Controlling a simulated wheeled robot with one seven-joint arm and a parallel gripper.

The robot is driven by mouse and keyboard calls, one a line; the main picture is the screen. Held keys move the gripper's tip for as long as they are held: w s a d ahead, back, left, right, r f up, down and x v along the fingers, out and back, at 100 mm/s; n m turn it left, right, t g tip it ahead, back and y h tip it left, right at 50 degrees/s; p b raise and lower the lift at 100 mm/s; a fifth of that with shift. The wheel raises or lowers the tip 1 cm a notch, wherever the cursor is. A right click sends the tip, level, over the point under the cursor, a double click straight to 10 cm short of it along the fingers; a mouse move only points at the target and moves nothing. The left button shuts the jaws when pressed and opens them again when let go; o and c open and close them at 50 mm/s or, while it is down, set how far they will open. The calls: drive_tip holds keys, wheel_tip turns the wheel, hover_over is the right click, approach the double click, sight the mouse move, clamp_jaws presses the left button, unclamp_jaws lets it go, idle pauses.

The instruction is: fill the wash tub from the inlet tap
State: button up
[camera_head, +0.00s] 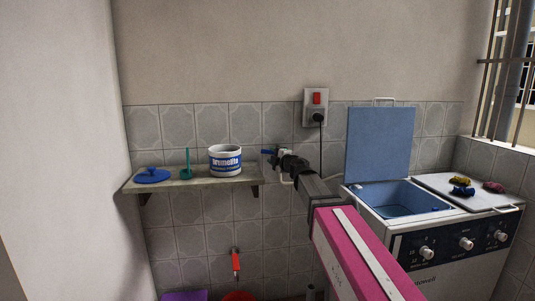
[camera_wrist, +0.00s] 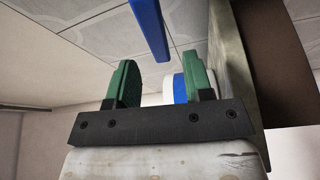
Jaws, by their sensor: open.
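The inlet tap's blue lever (camera_head: 268,152) shows at the wall, just right of the shelf. My gripper (camera_head: 279,158) is beside it, and the rest of the tap is mostly hidden behind my arm. In the wrist view my gripper (camera_wrist: 163,82) is open, with nothing between its green fingers. A blue bar, seemingly the lever (camera_wrist: 149,28), comes down from the top, its end above the gap between the fingers. I cannot tell how far ahead it is. The washing machine (camera_head: 455,260) has its blue lid (camera_head: 380,145) raised and its blue wash tub (camera_head: 405,198) open; no water is clearly visible.
A shelf (camera_head: 192,183) holds a white-and-blue labelled container (camera_head: 225,162), a blue lid (camera_head: 152,175) and a green upright item (camera_head: 186,168). It runs close beside my gripper in the wrist view (camera_wrist: 232,70). A wall socket (camera_head: 316,106) with red switch and plug is above.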

sight(268, 152)
drive_tip(key=x, duration=0.4)
drive_tip(key=shift+w+a, duration=0.25)
drive_tip(key=shift+w, duration=0.05)
clamp_jaws()
